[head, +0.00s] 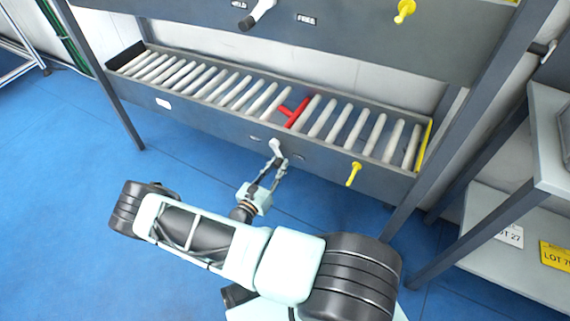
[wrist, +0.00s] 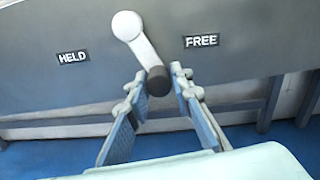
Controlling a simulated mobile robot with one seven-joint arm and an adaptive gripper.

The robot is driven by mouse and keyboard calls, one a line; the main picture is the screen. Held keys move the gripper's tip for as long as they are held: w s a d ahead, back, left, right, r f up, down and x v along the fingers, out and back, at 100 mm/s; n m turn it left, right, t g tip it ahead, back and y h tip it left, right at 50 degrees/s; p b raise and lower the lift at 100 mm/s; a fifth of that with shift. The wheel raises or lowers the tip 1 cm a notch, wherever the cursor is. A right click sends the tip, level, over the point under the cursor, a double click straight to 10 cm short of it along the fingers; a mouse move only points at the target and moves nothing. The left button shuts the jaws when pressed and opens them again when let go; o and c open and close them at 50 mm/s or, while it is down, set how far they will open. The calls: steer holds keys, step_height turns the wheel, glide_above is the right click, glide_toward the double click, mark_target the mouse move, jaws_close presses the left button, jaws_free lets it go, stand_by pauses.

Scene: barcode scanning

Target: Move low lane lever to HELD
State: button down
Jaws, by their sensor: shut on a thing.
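The low lane lever (head: 275,148) is on the front rail of the lower roller lane. In the wrist view the lever (wrist: 140,45) has a white arm with a round pivot at the top. The arm slants down and to the right to a dark knob (wrist: 158,80). The HELD plate (wrist: 73,57) is left of the lever and the FREE plate (wrist: 201,41) is right of it. My gripper (wrist: 161,78) is shut on the knob end, one finger on each side. In the head view my gripper (head: 276,166) reaches the lever from below.
A red stop piece (head: 292,113) lies across the lower lane's rollers. A yellow handle (head: 353,173) sticks out right of the lever. An upper lane has its own lever (head: 258,13) and yellow handle (head: 404,11). A grey shelf (head: 500,215) stands at the right. The blue floor at left is clear.

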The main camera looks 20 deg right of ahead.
steer(key=m, duration=0.1)
steer(key=w+m, duration=0.1)
steer(key=shift+a+f+m, duration=0.25)
steer(key=shift+a+m, duration=0.05)
steer(key=shift+a, duration=0.05)
steer(key=w+a+m, duration=0.1)
steer(key=m, duration=0.1)
steer(key=w+a+m, duration=0.1)
steer(key=m, duration=0.2)
steer(key=w+m, duration=0.1)
steer(key=m, duration=0.1)
steer(key=shift+w+a+r+m, duration=0.25)
steer(key=shift+a+r+m, duration=0.05)
steer(key=shift+a+m, duration=0.1)
steer(key=shift+w+a+r+m, duration=0.2)
steer(key=shift+w+m, duration=0.1)
steer(key=shift+m, duration=0.5)
steer(key=shift+w+a+r+m, duration=0.2)
steer(key=shift+w+m, duration=0.05)
steer(key=shift+m, duration=0.55)
steer(key=c, duration=1.8)
jaws_free()
steer(key=shift+w+a+r, duration=0.1)
steer(key=shift+o, duration=0.2)
steer(key=shift+a, duration=0.1)
